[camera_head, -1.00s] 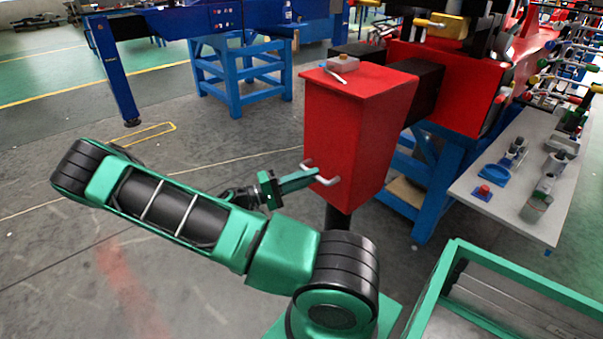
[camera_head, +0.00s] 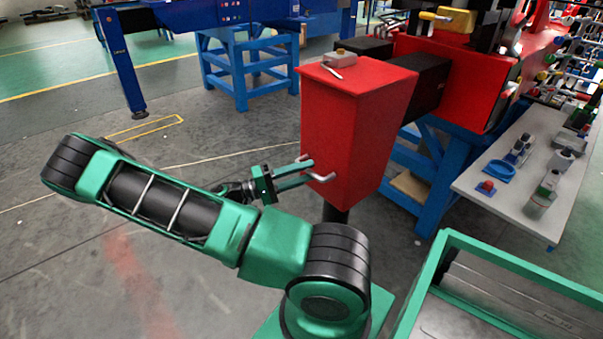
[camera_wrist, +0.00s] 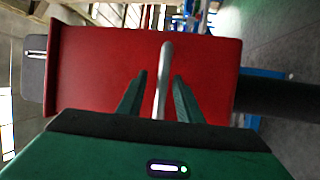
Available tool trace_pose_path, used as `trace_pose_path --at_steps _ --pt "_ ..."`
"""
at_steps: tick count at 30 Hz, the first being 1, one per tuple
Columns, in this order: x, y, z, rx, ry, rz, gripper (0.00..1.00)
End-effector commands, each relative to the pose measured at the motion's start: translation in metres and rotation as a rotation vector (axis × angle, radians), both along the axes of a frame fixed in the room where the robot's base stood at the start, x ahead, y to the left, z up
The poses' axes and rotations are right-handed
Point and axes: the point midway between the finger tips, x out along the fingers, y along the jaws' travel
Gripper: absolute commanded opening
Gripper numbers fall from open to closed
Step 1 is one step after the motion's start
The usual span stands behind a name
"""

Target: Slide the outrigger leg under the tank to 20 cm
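The red tapered box (camera_head: 340,130) stands at the outer end of a black beam (camera_head: 432,85) that runs into the red crane body (camera_head: 472,85). A black post (camera_head: 334,213) shows under the box. A bent grey handle (camera_head: 323,177) sticks out of its near face. My gripper (camera_head: 306,172) is at this handle with its fingers apart. In the wrist view, the handle (camera_wrist: 164,60) stands between the two fingers of my gripper (camera_wrist: 160,75), with gaps on both sides. The red box (camera_wrist: 95,75) fills the background. I see no readable length mark.
A small grey object (camera_head: 340,60) lies on top of the red box. A grey-white bench (camera_head: 480,180) with bottles stands at right, beside a blue stand (camera_head: 428,200). A green-framed cart (camera_head: 490,255) is at the lower right. Floor left of the box is open.

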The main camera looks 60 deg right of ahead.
Motion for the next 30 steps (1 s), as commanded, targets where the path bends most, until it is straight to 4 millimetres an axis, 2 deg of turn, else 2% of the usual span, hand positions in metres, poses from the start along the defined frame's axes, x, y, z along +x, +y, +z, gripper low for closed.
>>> trace_pose_path --at_steps 8,21,30 --pt "0.008 0.01 -0.003 0.002 0.0 0.004 0.33" --pt "0.053 0.069 -0.016 0.0 0.0 0.002 0.33" --pt "0.065 0.085 -0.02 0.001 0.001 0.0 0.33"
